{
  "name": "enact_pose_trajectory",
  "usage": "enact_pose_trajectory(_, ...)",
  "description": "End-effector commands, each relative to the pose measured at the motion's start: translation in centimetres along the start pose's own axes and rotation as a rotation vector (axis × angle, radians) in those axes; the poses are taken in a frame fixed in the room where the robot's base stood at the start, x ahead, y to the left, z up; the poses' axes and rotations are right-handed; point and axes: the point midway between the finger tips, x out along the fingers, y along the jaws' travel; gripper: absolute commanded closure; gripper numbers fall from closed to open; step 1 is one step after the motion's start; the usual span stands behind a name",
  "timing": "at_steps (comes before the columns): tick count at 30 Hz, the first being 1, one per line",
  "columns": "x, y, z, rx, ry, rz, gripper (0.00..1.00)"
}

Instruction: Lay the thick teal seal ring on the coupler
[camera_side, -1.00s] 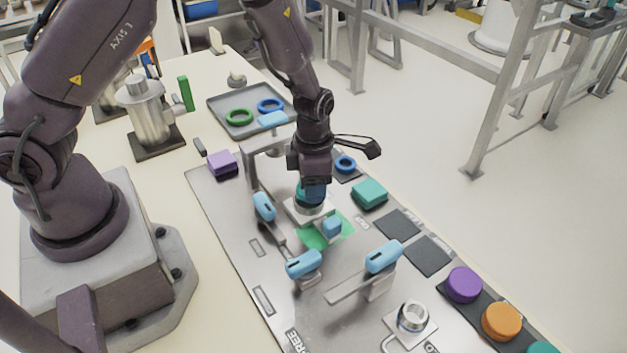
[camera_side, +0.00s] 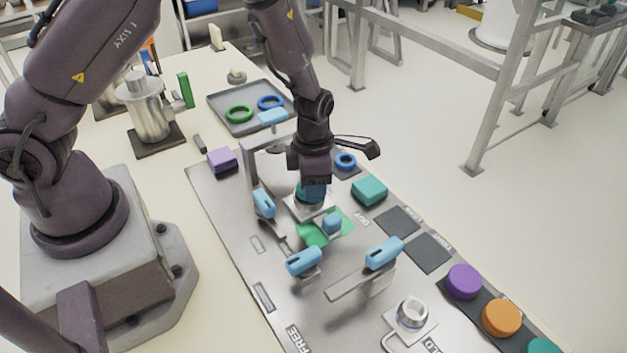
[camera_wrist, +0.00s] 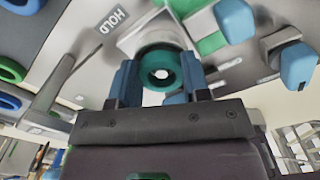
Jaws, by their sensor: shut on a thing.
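My gripper (camera_wrist: 160,74) is shut on the thick teal seal ring (camera_wrist: 163,58), with one blue finger on each side of it in the wrist view. In the side view my gripper (camera_side: 312,191) points down over the coupler, and only a sliver of teal ring (camera_side: 299,191) shows beside the fingers. The coupler (camera_side: 306,208) is a pale metal piece on a square base, directly under the ring. The ring hides much of the coupler (camera_wrist: 140,36) in the wrist view. I cannot tell whether ring and coupler touch.
Blue-handled clamps (camera_side: 264,205), (camera_side: 304,262), (camera_side: 383,254) stand near the coupler. A metal arch (camera_side: 250,165) is close behind. A grey tray (camera_side: 222,103) holds a green and a blue ring.

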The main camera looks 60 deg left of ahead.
Motion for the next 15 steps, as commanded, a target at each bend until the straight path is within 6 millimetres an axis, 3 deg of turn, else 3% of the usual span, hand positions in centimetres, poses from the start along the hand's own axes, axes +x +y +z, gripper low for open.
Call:
enact_pose_trajectory(12, 0.17, 0.0, 0.01, 0.0, 0.0, 0.0, 0.79)
enact_pose_trajectory(13, 0.17, 0.0, 0.01, 0.0, 0.0, 0.001, 0.52)
enact_pose_trajectory(15, 0.16, 0.0, 0.01, 0.0, 0.0, 0.0, 0.36)
